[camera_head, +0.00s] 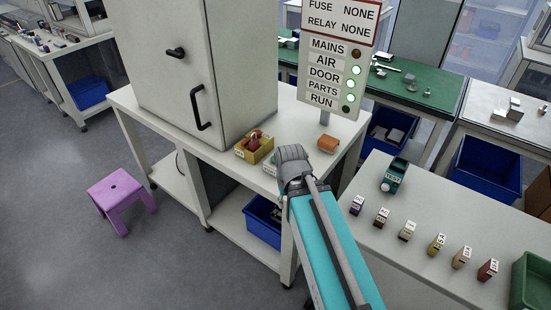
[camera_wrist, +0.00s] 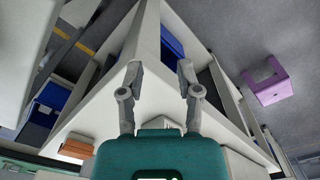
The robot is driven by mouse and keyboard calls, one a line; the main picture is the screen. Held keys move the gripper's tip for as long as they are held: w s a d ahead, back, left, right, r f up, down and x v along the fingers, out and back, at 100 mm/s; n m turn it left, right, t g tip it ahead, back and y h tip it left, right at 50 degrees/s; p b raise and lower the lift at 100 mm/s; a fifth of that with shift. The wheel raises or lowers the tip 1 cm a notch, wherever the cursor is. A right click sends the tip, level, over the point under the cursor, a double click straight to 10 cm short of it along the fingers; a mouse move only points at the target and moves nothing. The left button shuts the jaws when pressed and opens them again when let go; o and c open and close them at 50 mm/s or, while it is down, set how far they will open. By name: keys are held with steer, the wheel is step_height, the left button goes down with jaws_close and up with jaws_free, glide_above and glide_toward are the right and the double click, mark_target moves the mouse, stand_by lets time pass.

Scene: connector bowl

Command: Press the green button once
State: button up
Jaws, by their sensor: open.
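I cannot make out a green button in either view. A small pale green-grey item (camera_head: 270,165) shows on the table beside my gripper, partly hidden by it. My gripper (camera_head: 293,158) is above the front edge of the cabinet table (camera_head: 287,180) in the head view. In the wrist view my gripper (camera_wrist: 159,69) has its two fingers spread with nothing between them. A small pale item (camera_wrist: 172,125) shows at the tabletop just beyond the teal gripper body.
A yellow box with red contents (camera_head: 254,146) and an orange-brown box (camera_head: 328,143) flank my gripper. A tall cabinet (camera_head: 200,70) stands behind. On the sign (camera_head: 335,55), AIR, DOOR and PARTS lamps glow green; RUN is dark. Small labelled blocks (camera_head: 407,231) line the right table.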

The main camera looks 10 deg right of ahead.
jaws_close()
stand_by(1.2)
